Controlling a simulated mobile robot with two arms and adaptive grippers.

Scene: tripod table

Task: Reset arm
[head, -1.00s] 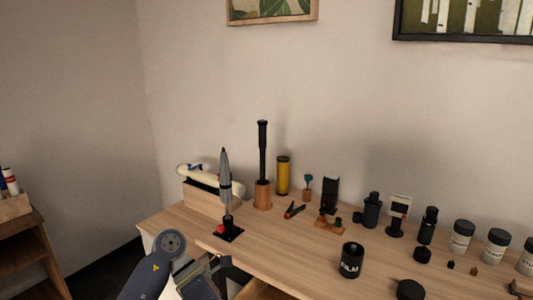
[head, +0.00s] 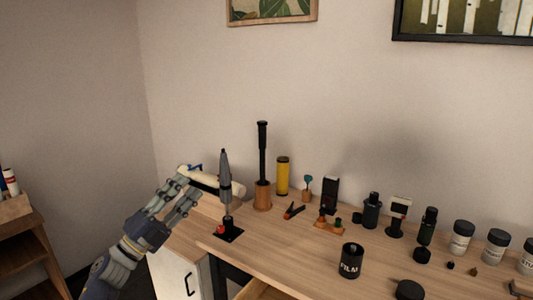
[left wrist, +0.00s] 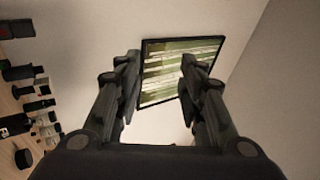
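My left gripper (head: 186,184) is raised at the left end of the table in the head view, its arm coming up from the lower left. Its fingers are spread apart and empty. In the left wrist view the two fingers of the gripper (left wrist: 160,68) stand apart, with only the wall and a framed picture (left wrist: 175,72) seen between them. My right gripper is in neither view.
A wooden table (head: 290,262) holds a grey pen-shaped tool on a black stand (head: 226,180), a black rod in a wooden holder (head: 262,155), a yellow cylinder (head: 283,176), a black film canister (head: 351,261) and several jars. A white roll (head: 215,184) lies behind the gripper.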

